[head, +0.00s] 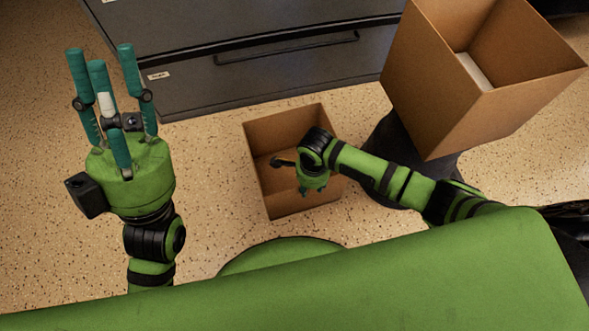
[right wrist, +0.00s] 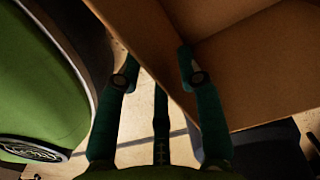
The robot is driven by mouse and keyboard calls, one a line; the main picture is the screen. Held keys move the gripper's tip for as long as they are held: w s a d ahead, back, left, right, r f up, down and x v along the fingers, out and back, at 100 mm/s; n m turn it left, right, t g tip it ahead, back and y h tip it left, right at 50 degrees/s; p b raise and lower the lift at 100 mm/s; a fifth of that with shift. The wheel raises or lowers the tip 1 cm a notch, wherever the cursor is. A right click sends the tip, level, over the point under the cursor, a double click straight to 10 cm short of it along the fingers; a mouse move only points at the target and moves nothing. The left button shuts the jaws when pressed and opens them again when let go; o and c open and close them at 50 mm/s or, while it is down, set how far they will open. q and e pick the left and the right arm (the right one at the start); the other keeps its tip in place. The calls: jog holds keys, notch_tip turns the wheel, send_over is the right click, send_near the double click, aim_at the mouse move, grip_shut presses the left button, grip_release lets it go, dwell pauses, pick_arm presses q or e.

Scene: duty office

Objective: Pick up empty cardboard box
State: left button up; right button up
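A small open cardboard box (head: 284,128) stands on the floor in the middle of the head view. What shows of its inside looks empty, but my right arm hides part of it. My right gripper (head: 292,168) is over the box opening. In the right wrist view, the box (right wrist: 255,75) fills the upper right. The right gripper's fingers (right wrist: 155,66) are spread, with one box wall running between them and a gap beside the left finger. My left gripper (head: 101,62) is open and empty, fingers pointing up, away from the box at the left.
A larger cardboard box (head: 430,95) with something pale inside sits on a dark round support (head: 388,150) at the right. A grey drawer cabinet (head: 270,70) stands behind the small box. Speckled floor (head: 215,190) is clear between the left gripper and the small box.

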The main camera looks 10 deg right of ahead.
notch_tip(320, 180, down, 2)
jog(key=shift+f+b, duration=0.15)
jog(key=shift+b, duration=0.2)
grip_shut()
